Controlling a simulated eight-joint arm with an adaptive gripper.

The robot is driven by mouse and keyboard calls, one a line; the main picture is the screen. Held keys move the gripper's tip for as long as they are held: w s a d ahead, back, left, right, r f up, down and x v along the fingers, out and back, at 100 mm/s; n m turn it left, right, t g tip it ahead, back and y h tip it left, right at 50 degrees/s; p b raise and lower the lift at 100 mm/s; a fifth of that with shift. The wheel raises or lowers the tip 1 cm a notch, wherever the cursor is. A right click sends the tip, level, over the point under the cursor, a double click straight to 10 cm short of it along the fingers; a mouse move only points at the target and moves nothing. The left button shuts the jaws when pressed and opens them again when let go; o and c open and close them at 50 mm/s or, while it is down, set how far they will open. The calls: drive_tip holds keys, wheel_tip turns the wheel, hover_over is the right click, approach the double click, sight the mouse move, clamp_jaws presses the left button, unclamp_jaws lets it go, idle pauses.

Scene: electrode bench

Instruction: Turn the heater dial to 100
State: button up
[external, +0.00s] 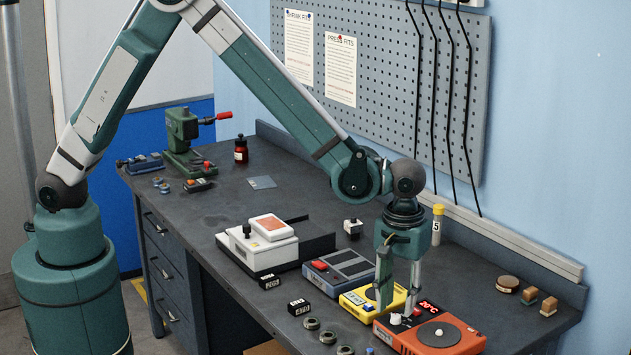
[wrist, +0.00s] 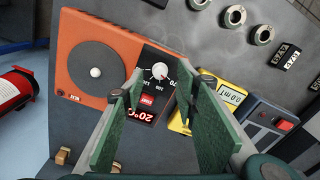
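The heater (external: 445,338) is an orange-red box with a round dark plate and a black panel reading 20°C, at the bench's front right. It also shows in the wrist view (wrist: 75,35), with the white heater dial (wrist: 160,71) on the panel among printed numbers. Where the dial points is too small to tell. The dial shows in the external view (external: 396,319) at the heater's left end. My gripper (wrist: 164,88) is open and empty, pointing down over the panel. In the wrist view the dial appears between and just beyond the fingertips; I see no contact.
A yellow meter (external: 358,304) and a dark blue-grey box with a red button (external: 352,271) stand close beside the heater. Several dark rings (external: 312,323) lie toward the front edge. A red cylinder (wrist: 14,88) shows beyond the bench.

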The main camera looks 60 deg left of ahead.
sight(396, 318)
drive_tip(key=shift+f, duration=1.45)
drive_tip(key=c, duration=0.9)
